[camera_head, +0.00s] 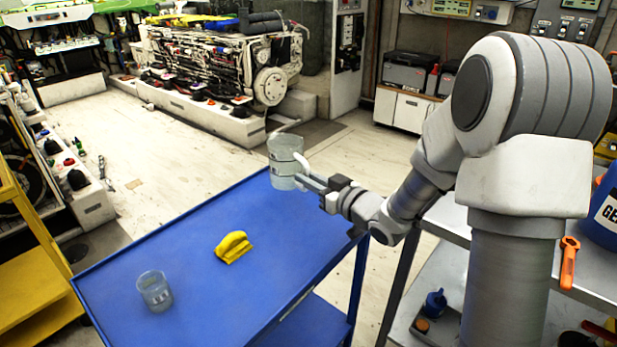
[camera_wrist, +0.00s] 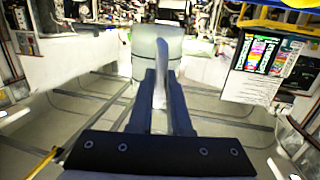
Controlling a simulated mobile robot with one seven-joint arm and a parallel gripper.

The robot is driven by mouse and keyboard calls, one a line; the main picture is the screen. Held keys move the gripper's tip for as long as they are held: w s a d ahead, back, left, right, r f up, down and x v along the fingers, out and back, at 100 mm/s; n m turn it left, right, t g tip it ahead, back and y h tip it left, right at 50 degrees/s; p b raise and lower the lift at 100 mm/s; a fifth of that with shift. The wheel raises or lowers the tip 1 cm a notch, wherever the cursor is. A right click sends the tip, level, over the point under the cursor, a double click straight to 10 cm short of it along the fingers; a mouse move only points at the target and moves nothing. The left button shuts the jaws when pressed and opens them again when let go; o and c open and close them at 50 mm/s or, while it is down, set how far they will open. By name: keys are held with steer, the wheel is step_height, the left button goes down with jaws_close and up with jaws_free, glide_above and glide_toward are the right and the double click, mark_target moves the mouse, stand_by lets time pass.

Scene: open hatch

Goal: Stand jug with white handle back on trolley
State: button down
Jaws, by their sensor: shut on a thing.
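A clear jug (camera_head: 285,152) with a white handle (camera_head: 303,166) is upright at the far corner of the blue trolley (camera_head: 200,270) in the head view. My gripper (camera_head: 308,180) is shut on its handle from the right. In the wrist view the jug (camera_wrist: 157,48) is beyond my fingertips (camera_wrist: 160,85), with the pale handle between them. No blue trolley top shows around it there. I cannot tell how far the jug's base is from the trolley top.
A second clear jug (camera_head: 154,291) stands on the trolley's near left part. A yellow cloth-like item (camera_head: 233,247) lies mid-trolley. The blue top between and around them is bare. A grey bench with an orange tool (camera_head: 569,262) and blue container (camera_head: 608,210) is at right.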

steer(key=shift+f+b, duration=3.3)
steer(key=shift+f, duration=0.85)
steer(key=shift+f+b, duration=0.65)
steer(key=shift+b, duration=0.2)
steer(key=c, duration=0.8)
jaws_free()
steer(key=shift+o, duration=0.4)
steer(key=o, duration=0.5)
steer(key=shift+p+v, duration=0.35)
steer(key=shift+v, duration=2.9)
steer(key=shift+s+d, duration=0.1)
steer(key=shift+s, duration=0.15)
